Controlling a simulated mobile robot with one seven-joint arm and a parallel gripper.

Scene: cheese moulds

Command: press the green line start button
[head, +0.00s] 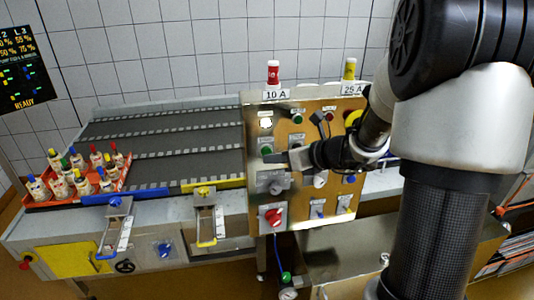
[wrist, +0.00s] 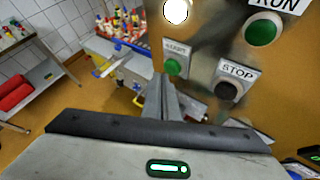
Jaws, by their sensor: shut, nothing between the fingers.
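The green start button (wrist: 173,67) sits on the brass-coloured control panel (wrist: 205,35), under a small label that seems to read START. In the head view the green button (head: 266,149) shows near the panel's left edge, below a lit white lamp (head: 265,123). My gripper (wrist: 161,82) is shut and empty, its fingertips just below the button in the wrist view. In the head view my gripper (head: 272,165) reaches in from the right, just below the button. The button is fully visible; I cannot tell how far the tips stand from its face.
A black button (wrist: 229,90) labelled STOP is right of the start button. A larger green light or button (wrist: 263,30) sits under the RUN label. A red knob (head: 273,217) is lower on the panel. An orange tray (head: 75,194) of bottles stands left.

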